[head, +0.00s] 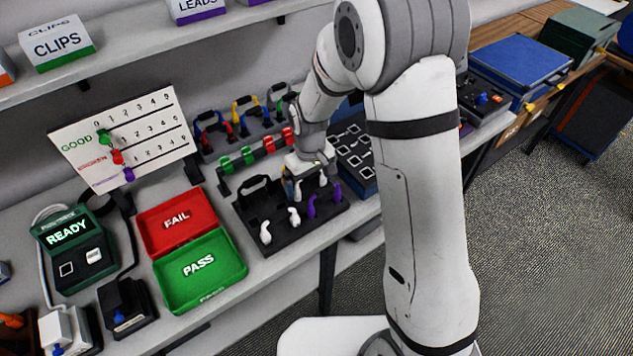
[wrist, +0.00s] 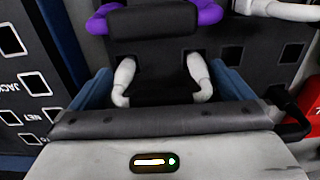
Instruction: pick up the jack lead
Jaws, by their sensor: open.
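A black rack (head: 283,243) in the head view holds leads with white ends (head: 294,216) and purple ends (head: 312,207). My gripper (head: 303,188) is low over the rack's back part and hides some of it. In the wrist view my gripper (wrist: 165,85) is open, its blue fingers left and right of a lead with a black grip (wrist: 152,22) and two white ends (wrist: 200,78). Purple ends (wrist: 205,12) show behind that grip. No lead carries a readable name, so I cannot tell which is the jack lead. Contact with the fingers cannot be made out.
A socket box (head: 355,160) stands right of the rack; "JACK" and "NET" labels show on a panel (wrist: 20,100) in the wrist view. Red FAIL (head: 178,220) and green PASS (head: 200,270) trays lie left. Colourful leads (head: 255,150) stand behind. A READY tester (head: 75,245) is far left.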

